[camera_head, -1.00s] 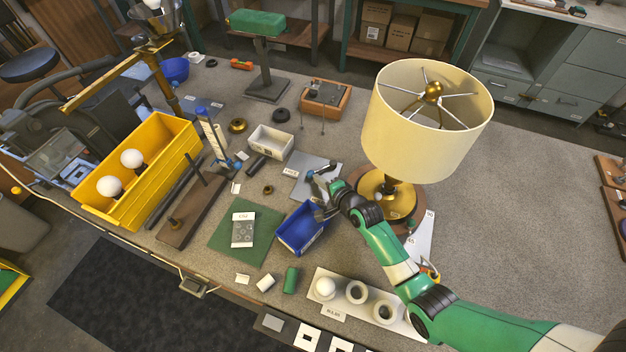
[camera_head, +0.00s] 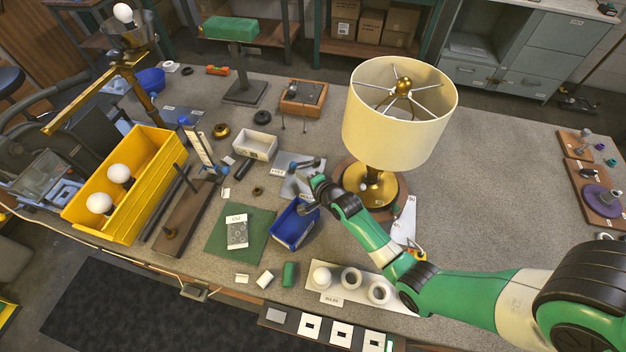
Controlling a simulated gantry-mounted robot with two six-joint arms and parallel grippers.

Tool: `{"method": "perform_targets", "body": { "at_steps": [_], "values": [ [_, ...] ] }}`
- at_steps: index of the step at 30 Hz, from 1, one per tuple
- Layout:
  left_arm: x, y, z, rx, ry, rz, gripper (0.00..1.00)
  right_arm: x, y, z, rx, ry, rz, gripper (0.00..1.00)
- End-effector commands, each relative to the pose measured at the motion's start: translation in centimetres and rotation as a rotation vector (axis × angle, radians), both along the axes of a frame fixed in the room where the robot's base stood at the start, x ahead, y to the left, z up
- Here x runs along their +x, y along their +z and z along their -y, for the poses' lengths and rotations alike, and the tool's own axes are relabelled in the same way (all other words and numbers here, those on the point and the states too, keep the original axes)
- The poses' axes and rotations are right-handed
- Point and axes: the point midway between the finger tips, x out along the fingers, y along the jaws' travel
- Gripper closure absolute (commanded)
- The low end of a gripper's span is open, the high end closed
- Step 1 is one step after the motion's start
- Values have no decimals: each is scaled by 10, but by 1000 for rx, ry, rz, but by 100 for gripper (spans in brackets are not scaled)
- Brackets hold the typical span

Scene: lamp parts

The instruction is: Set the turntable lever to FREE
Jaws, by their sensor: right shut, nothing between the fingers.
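The turntable (camera_head: 398,214) is a round base under the brass lamp with its cream shade (camera_head: 398,125). Left of it lies a grey plate (camera_head: 291,186) with small white labels, too small to read surely. A dark lever with a blue tip (camera_head: 294,165) lies over this plate, its tip toward the left label (camera_head: 278,170). My right gripper (camera_head: 306,209) is shut and empty, just in front of the plate and over the far edge of the blue bin (camera_head: 287,232). It stands apart from the blue tip. My right wrist hides part of the plate. My left gripper is not in view.
A white bin (camera_head: 255,144) stands behind left. A green mat (camera_head: 222,240) with a card lies left of the blue bin. A bulb and rings stand on a white strip (camera_head: 335,297) in front. The yellow bin (camera_head: 140,190) is at left.

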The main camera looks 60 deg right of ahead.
Motion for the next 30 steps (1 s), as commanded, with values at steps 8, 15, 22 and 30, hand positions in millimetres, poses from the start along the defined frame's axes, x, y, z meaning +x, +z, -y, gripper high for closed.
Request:
{"method": "perform_targets", "body": {
  "at_steps": [8,15,22,30],
  "values": [
    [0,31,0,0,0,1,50,-53,33,-24,0,-1,-2,100],
    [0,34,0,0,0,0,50,-68,39,-31,0,-1,-1,100],
    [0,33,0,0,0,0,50,-68,38,-31,0,-1,-1,100],
    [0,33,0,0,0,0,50,-37,63,-47,-22,57,47,100]
  ]
}}
